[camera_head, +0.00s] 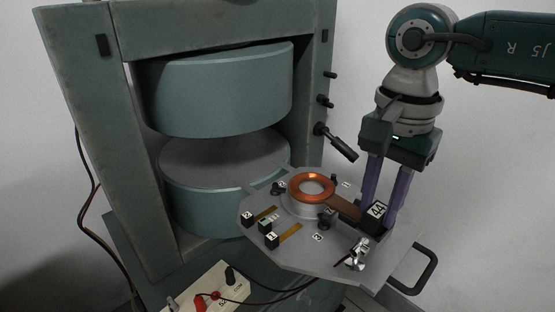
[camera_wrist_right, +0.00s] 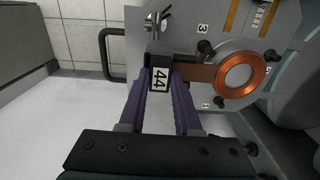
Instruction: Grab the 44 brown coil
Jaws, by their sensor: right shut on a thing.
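The brown coil is a copper-coloured ring (camera_head: 313,185) with a flat brown arm leading to a black block labelled 44 (camera_head: 376,210). The ring sits on a round seat on the grey plate (camera_head: 300,250). My right gripper (camera_head: 379,215) points down with its purple fingers on either side of the black block. In the right wrist view the fingers (camera_wrist_right: 160,82) are closed on the block, and the ring (camera_wrist_right: 240,75) shows to the right of it. My left gripper is in neither view.
The magnet's upper pole (camera_head: 215,90) and lower pole (camera_head: 200,190) stand left of the plate, with an open gap between. A black lever (camera_head: 337,143), a silver clamp (camera_head: 356,254) and a black handle (camera_head: 424,270) are near. A box with cables (camera_head: 212,290) stands in front.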

